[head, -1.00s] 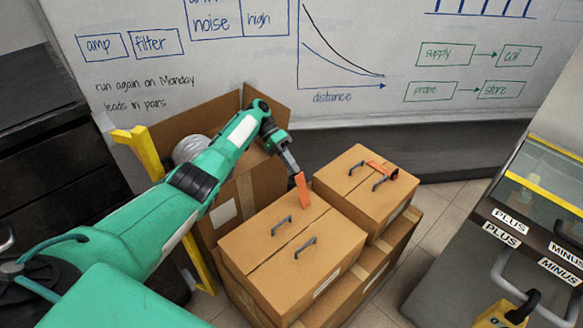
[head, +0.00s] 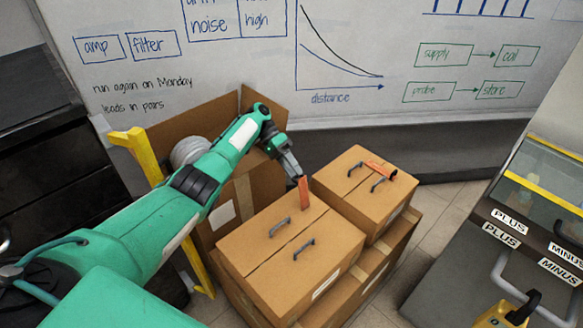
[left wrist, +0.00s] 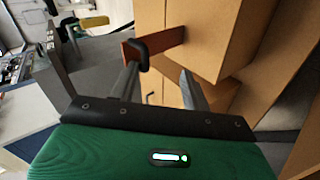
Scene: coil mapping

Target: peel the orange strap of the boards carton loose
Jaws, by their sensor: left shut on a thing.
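The front carton (head: 283,262) is a closed brown box with two dark handles and an orange strap (head: 304,192) near its back edge. The strap stands up from the top, with its upper end at my left gripper (head: 297,180). My left gripper is shut on this strap. In the left wrist view the orange strap (left wrist: 168,40) runs from a finger to a carton wall, and the gripper (left wrist: 160,75) shows both fingers. The carton's label is too small to read. My right gripper is not in view.
A second carton (head: 345,200) with its own orange strap (head: 379,169) lying on top stands to the right. Both rest on larger boxes. An open carton (head: 215,125) stands behind my left arm, beside a yellow frame (head: 150,160). A grey bench (head: 450,265) is at right; floor shows between.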

